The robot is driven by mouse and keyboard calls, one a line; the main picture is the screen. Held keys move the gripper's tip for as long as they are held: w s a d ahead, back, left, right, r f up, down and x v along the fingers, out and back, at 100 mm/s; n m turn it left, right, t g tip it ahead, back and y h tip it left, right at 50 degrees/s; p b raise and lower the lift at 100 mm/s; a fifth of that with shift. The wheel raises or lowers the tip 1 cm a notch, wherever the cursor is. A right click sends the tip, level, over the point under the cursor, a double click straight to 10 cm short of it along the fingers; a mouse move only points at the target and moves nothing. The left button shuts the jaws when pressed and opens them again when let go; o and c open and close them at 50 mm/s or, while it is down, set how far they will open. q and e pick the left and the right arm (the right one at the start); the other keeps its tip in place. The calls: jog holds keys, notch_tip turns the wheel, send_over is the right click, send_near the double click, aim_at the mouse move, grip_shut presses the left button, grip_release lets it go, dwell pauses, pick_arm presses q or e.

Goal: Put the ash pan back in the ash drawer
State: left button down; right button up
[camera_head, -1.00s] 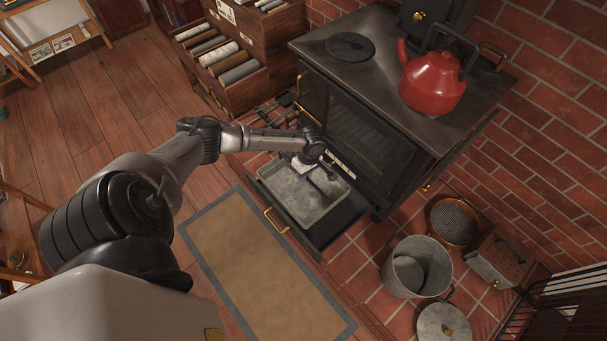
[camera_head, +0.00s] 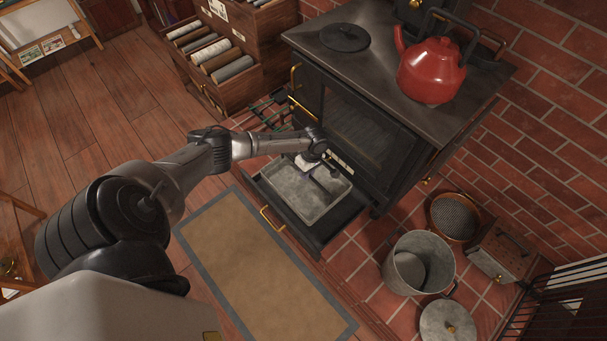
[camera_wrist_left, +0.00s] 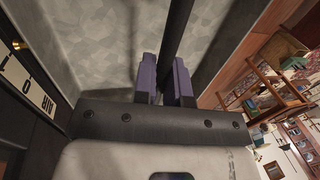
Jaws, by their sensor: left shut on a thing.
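The ash pan (camera_head: 303,205) is a grey, shallow metal tray with a dark bar handle across it. It lies within the outline of the ash drawer (camera_head: 347,214), the dark drawer pulled out at the stove's foot with a brass handle. I cannot tell if the pan rests fully on the drawer's bottom. My left gripper (camera_head: 317,176) is over the pan's stove side, shut on its bar. In the left wrist view the purple fingers (camera_wrist_left: 165,82) close around the bar, above the pan's mottled floor (camera_wrist_left: 95,45). My right gripper is out of view.
The black stove (camera_head: 365,130) stands behind the drawer, with a red kettle (camera_head: 432,72) on top. A metal bucket (camera_head: 408,265), its lid (camera_head: 447,322) and a round sieve (camera_head: 455,217) stand to the right. A tan mat (camera_head: 265,265) lies in front.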

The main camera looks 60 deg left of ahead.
aim_at(305, 184)
pick_arm(q)
jog(key=shift+w+b+x, duration=0.25)
jog(key=shift+b+x, duration=0.15)
jog(key=shift+x, duration=0.75)
jog(key=shift+w+b+x, duration=0.2)
jog(key=shift+b+x, duration=0.3)
jog(key=shift+x, duration=0.4)
jog(key=shift+w+b+x, duration=0.2)
jog(key=shift+b+x, duration=0.25)
jog(key=shift+x, duration=0.5)
jog(key=shift+a+f+b, duration=0.15)
jog(key=shift+f+b, duration=1.4)
jog(key=shift+f, duration=1.15)
jog(key=shift+f, duration=0.1)
jog(key=c, duration=1.3)
grip_release()
jog(key=shift+w, duration=0.1)
jog(key=shift+o, duration=1)
